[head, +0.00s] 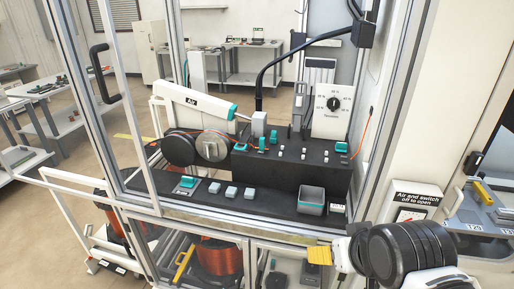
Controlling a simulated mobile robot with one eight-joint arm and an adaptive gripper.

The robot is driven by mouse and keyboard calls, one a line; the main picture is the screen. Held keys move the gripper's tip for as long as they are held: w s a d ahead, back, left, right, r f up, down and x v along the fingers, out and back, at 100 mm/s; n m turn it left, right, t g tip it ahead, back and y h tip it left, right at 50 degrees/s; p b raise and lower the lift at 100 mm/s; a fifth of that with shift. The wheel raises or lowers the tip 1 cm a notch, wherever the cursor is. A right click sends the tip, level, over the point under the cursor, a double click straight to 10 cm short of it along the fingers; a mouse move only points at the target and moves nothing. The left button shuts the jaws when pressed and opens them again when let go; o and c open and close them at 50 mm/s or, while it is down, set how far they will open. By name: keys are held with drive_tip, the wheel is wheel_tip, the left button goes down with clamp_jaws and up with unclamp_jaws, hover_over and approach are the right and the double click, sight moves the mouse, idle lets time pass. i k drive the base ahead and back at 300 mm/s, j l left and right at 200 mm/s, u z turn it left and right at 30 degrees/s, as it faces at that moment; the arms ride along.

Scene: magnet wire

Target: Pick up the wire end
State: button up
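A thin orange wire (363,132) hangs at the right side of the machine, beside the white dial panel (333,108). Its lower end comes down near the right end of the black bench block. A short thin orange line also shows near the reels, at the left of the block. My gripper (319,256) is at the lower right, with yellow at its tip, in front of the enclosure's lower frame. It is well below the hanging wire and apart from it. It is too small and side-on to tell open from shut.
Metal frame posts and a lower rail (230,221) surround the machine. A grey bin (311,199) and several teal-topped parts stand on the black bench. Copper coils (219,257) sit below. A white wall with a sign (416,197) is at the right.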

sight(262, 140)
drive_tip(key=i+j+z, duration=0.2)
drive_tip(key=i+j, duration=0.8)
